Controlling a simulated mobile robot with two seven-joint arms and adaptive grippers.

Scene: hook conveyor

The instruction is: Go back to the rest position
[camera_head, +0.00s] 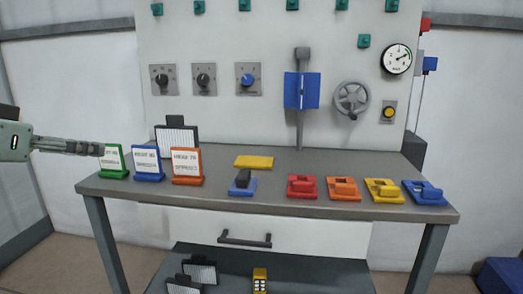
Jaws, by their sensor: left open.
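My left gripper (98,150) comes in from the left edge, with its fingers pointing right. Its tip is at the left end of the grey table (335,209), by the top of a green-framed sign (113,166). I cannot tell whether it touches the sign. No held object shows in it. My right gripper is not in view.
Beside the green sign stand a blue sign (148,165) and an orange sign (187,168). Coloured blocks, including a red one (301,187), line the table's right side. Behind is a white panel (225,120) with knobs, a handwheel (351,98) and a gauge (396,59).

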